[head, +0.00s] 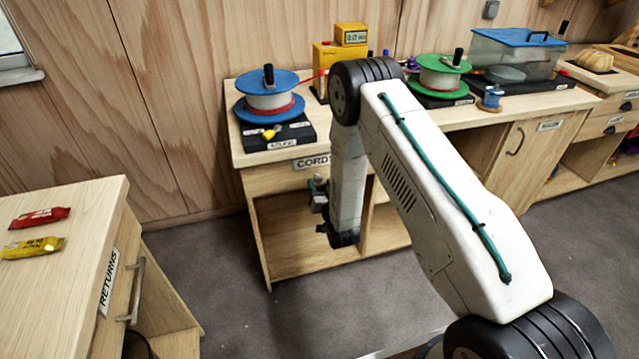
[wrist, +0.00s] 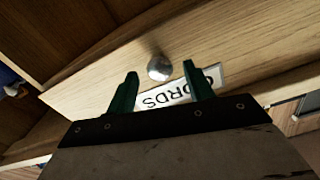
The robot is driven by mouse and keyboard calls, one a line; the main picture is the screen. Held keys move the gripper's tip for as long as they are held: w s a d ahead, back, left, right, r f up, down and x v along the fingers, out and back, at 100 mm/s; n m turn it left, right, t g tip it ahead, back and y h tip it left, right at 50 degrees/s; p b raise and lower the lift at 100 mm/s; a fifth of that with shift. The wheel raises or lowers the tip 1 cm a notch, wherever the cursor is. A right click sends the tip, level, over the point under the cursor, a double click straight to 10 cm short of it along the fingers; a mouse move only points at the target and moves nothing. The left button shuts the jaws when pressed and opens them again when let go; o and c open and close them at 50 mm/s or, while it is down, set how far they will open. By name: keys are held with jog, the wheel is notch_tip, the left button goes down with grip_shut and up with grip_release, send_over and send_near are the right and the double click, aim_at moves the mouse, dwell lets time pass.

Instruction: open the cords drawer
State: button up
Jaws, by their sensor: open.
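The cords drawer (head: 276,181) is a light wood front under the bench top, with a white CORDS label (head: 312,162). It looks shut. In the wrist view its drawer front (wrist: 245,55) runs slantwise, with a round silver knob (wrist: 159,68) and the label (wrist: 180,91) upside down below the knob. My gripper (wrist: 160,82) is open, its two green fingers apart. The knob lies just beyond the fingertips, in line with the gap between them. I cannot tell whether they touch it.
On the bench stand a blue-flanged spool (head: 268,96), a yellow device (head: 350,35), a green-flanged spool (head: 440,75) and a clear box with blue lid (head: 516,55). An open shelf (head: 290,235) lies below the drawer. A RETURNS cabinet (head: 75,260) stands left. Grey floor (head: 220,285) between is clear.

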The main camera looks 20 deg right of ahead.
jog(key=shift+w, duration=0.85)
grip_shut()
jog(key=shift+s+a, duration=0.1)
jog(key=shift+s, duration=0.05)
